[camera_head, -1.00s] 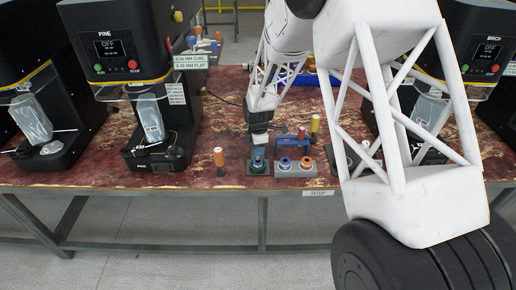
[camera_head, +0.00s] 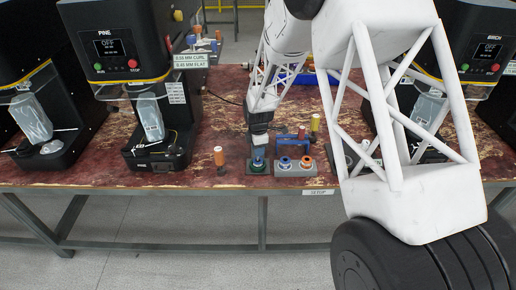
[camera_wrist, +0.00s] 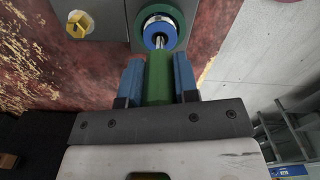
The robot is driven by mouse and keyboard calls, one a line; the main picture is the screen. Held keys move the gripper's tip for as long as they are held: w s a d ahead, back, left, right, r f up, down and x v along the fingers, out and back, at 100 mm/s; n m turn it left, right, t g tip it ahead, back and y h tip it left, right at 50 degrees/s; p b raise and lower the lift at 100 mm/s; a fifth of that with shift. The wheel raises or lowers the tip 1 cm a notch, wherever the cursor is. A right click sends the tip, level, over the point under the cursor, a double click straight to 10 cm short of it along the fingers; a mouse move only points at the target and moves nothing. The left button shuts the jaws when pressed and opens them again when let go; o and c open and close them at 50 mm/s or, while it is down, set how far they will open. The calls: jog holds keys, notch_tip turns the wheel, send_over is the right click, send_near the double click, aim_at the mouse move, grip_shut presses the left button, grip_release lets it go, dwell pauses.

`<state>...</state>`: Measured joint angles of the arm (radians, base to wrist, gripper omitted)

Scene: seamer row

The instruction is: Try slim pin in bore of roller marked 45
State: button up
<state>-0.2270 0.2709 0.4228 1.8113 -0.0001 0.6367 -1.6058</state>
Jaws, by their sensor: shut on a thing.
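My gripper (camera_wrist: 158,76) is shut on a slim pin by its green handle (camera_wrist: 158,85), between two blue finger pads. The pin's bright metal shank (camera_wrist: 159,42) points at the bore of a blue roller (camera_wrist: 150,25). The shank's end overlaps the bore; I cannot tell how deep it sits, if at all. The roller is ringed by a green collar (camera_wrist: 178,20) on a grey block. In the head view my gripper (camera_head: 258,153) is right above this green collar (camera_head: 257,168). No mark 45 is readable.
A grey block (camera_head: 296,172) to the right carries a blue-ringed roller (camera_head: 285,162) and an orange-ringed one (camera_head: 306,162). An orange-topped cylinder (camera_head: 219,156) stands left. A blue stand (camera_head: 290,137) is behind. Seamer machines (camera_head: 160,125) flank the spot.

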jog(key=shift+f, duration=1.15)
dwell(2.2)
jog(key=shift+r, duration=0.5)
dwell(0.3)
jog(key=shift+r, duration=0.35)
jog(key=shift+r, duration=1.05)
jog(key=shift+r, duration=0.35)
jog(key=shift+r, duration=0.25)
jog(key=shift+d, duration=0.1)
